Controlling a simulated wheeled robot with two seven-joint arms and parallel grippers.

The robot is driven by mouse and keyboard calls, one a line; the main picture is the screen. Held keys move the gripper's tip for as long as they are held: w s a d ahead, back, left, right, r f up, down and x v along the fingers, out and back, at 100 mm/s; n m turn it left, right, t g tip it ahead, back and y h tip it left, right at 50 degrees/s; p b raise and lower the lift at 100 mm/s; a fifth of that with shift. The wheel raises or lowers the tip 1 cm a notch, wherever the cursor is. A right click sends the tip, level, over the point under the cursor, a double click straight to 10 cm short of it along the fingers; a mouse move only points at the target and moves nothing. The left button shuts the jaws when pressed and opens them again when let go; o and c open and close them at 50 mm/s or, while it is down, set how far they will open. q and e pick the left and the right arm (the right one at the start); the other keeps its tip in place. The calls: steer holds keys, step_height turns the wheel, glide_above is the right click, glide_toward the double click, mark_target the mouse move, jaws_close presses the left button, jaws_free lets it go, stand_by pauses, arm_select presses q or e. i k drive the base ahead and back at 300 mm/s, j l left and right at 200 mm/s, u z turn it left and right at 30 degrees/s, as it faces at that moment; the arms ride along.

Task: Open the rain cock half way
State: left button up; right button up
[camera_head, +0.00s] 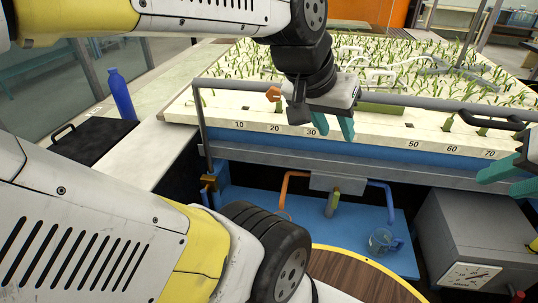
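A small orange knob (273,94) sits at the left part of the grey rail (230,87) along the flume's front edge; I cannot tell for sure that it is the rain cock, or how far it is turned. My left gripper (334,126) hangs just right of the knob, in front of the numbered scale. Its teal fingers are apart, with nothing seen between them. My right gripper (512,178) is at the right edge, partly cut off, its teal fingers apart and empty. A brass fitting (208,184) shows low at the left on the stand.
The planted bed (240,75) with green shoots fills the back. A blue bottle (121,95) and a black case (92,140) stand at the left. Below are orange and blue pipes, a glass jug (380,240) and a grey box (470,225) with a dial.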

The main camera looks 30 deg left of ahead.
mark_target(203, 192)
steer(key=u, duration=2.05)
steer(key=k+j+u, duration=0.35)
steer(key=i+j, duration=0.05)
steer(key=j, duration=0.05)
